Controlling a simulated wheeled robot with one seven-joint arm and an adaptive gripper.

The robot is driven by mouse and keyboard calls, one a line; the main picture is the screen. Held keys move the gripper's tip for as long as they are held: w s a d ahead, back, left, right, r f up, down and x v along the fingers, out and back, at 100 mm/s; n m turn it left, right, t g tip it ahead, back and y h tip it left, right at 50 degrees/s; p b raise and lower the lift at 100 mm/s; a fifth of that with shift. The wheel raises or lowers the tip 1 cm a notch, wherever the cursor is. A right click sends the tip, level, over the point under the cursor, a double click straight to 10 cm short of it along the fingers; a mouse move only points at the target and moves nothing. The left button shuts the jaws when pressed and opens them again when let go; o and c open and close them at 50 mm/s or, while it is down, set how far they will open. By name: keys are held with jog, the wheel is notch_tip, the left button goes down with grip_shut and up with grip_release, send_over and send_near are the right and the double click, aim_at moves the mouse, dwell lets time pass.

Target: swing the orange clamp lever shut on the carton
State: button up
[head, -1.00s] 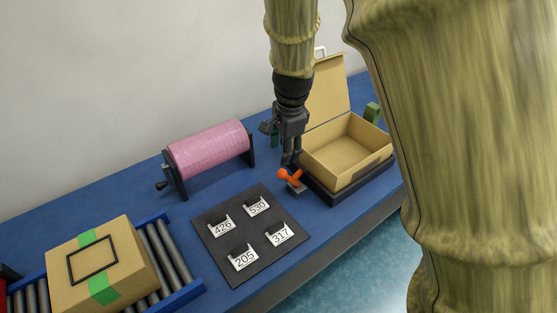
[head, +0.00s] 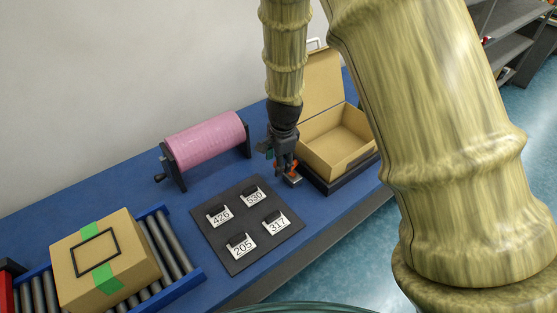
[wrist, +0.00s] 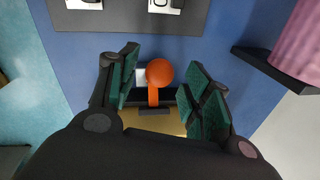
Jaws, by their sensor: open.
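The orange clamp lever (head: 293,168) with its round knob is on a small grey base at the left front corner of the open carton (head: 336,137); my gripper partly hides it in the head view. In the wrist view the lever's orange ball (wrist: 159,73) and short stem sit between my two fingers. My gripper (head: 284,172) points down at the lever. Its green-padded fingers (wrist: 163,88) are open, one on each side of the lever, with visible gaps beside the ball. The carton's lid stands up and its inside looks empty.
A dark board (head: 246,225) with numbered tags lies left of the lever. A pink roll (head: 206,142) on a stand is behind it. A taped box (head: 104,258) rests on a roller conveyor (head: 170,255) at left. Bare blue table (head: 130,187) lies behind the board.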

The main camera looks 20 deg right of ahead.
jog(key=shift+f, duration=0.35)
grip_shut()
